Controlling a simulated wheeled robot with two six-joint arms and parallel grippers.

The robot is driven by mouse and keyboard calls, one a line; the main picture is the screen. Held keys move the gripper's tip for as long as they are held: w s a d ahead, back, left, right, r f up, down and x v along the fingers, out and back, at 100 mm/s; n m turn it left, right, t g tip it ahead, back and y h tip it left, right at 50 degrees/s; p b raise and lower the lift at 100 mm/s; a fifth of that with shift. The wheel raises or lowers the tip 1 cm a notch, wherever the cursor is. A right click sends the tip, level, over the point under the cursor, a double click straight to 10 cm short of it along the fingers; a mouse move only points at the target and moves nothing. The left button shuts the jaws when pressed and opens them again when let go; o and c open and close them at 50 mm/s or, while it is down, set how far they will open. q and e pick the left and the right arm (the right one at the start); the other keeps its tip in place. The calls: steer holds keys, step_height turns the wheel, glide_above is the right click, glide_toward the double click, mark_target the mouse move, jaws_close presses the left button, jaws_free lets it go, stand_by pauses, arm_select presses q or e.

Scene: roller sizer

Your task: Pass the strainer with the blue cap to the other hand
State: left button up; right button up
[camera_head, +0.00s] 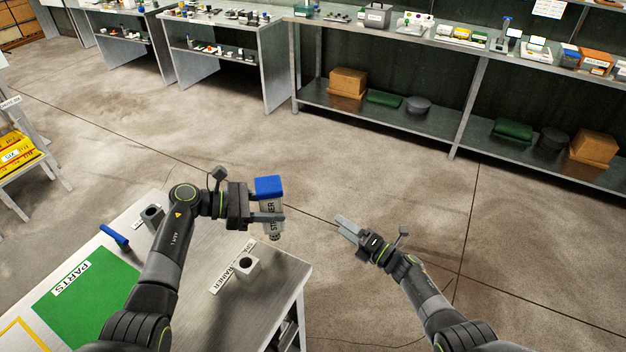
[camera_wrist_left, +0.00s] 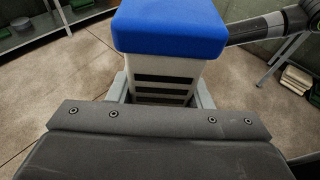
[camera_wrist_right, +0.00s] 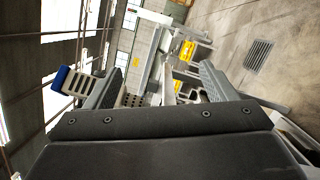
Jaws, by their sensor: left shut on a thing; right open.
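The strainer with the blue cap (camera_head: 269,187) is held upright in my left gripper (camera_head: 268,216), beyond the right edge of the table. Its grey body carries lettering, partly covered by the fingers. In the left wrist view the blue cap (camera_wrist_left: 168,27) sits above the slotted body (camera_wrist_left: 160,82), between the fingers. My right gripper (camera_head: 345,228) is open and empty, to the right of the strainer and apart from it. In the right wrist view the blue cap (camera_wrist_right: 61,78) shows at the left, outside the right fingers (camera_wrist_right: 165,85).
The table (camera_head: 200,262) holds a green PARTS mat (camera_head: 92,292), a blue-handled item (camera_head: 114,236), a dark-holed block (camera_head: 152,216) and a labelled block (camera_head: 247,264). Shelves (camera_head: 400,125) stand at the back. Open floor lies between the grippers and the shelves.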

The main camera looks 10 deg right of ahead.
steer(key=w+a+r+n+g+y, duration=0.2)
steer(key=a+r+n+g+y, duration=0.3)
steer(key=r+n, duration=0.45)
steer(key=n+g, duration=1.1)
steer(key=n, duration=0.4)
glide_toward(259, 186)
steer(key=shift+h, duration=0.3)
steer(key=a, duration=0.3)
steer(key=s+a, duration=0.1)
steer(key=a, duration=0.6)
steer(key=shift+s+f, duration=0.15)
steer(key=shift+f, duration=0.1)
steer(key=c, duration=1)
arm_select(q)
steer(key=o, duration=0.7)
steer(key=shift+c, duration=0.2)
arm_select(e)
steer(key=shift+c, duration=0.8)
arm_select(q)
steer(key=o, duration=0.5)
steer(key=shift+a, duration=0.1)
